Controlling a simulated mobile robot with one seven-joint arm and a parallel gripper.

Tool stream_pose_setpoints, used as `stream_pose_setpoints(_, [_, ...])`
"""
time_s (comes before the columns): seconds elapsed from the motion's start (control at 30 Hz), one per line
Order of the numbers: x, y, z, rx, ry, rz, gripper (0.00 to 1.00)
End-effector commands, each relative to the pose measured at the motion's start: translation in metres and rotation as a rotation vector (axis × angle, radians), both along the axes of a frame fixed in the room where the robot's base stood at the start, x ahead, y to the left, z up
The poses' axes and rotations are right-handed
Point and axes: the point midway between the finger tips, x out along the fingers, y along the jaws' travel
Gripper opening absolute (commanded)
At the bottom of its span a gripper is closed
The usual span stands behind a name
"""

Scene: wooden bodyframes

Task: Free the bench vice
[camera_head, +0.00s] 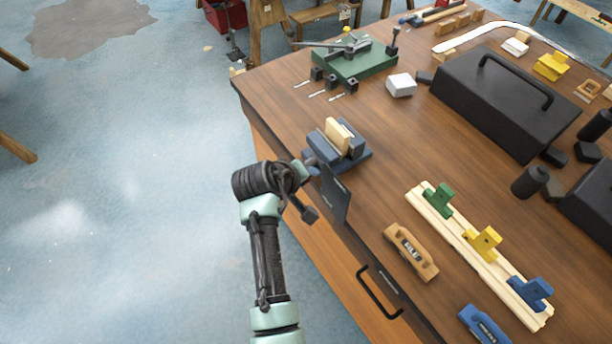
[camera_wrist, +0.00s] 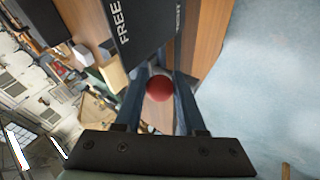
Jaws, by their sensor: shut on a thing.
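The bench vice (camera_head: 356,158) is a blue-grey block at the bench's near left edge. A pale wooden block (camera_head: 338,135) stands upright between its jaws. My gripper (camera_head: 308,168) is at the vice's front, over the bench edge. In the wrist view my gripper (camera_wrist: 159,92) has its two fingers on either side of a red ball knob (camera_wrist: 158,88) and is shut on it. The bar behind the knob is hidden. A dark plate (camera_head: 335,195) hangs at the vice's front; in the wrist view the plate (camera_wrist: 142,30) shows the word FREE and a second, partly readable word.
A black toolbox (camera_head: 490,105) and a green fixture (camera_head: 355,62) stand farther back on the wooden bench (camera_head: 385,150). A rail (camera_head: 470,245) with coloured blocks and a brown tool (camera_head: 410,252) lie to the right. The floor (camera_head: 130,190) left of the bench is open.

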Motion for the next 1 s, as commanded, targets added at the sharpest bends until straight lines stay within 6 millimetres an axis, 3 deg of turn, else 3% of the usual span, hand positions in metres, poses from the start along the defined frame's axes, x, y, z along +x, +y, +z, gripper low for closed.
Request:
stream_pose_setpoints(0.03, [0.006, 0.004, 0.008, 0.002, -0.023, 0.011, 0.45])
stream_pose_setpoints(0.17, [0.006, 0.004, 0.008, 0.003, -0.023, 0.011, 0.68])
stream_pose_setpoints(0.2, [0.006, 0.004, 0.008, 0.003, -0.021, 0.01, 0.69])
stream_pose_setpoints(0.63, [-0.002, 0.005, 0.01, 0.001, -0.011, 0.006, 0.69])
stream_pose_setpoints(1.0, [-0.037, 0.024, 0.057, 0.002, -0.016, 0.009, 0.69])
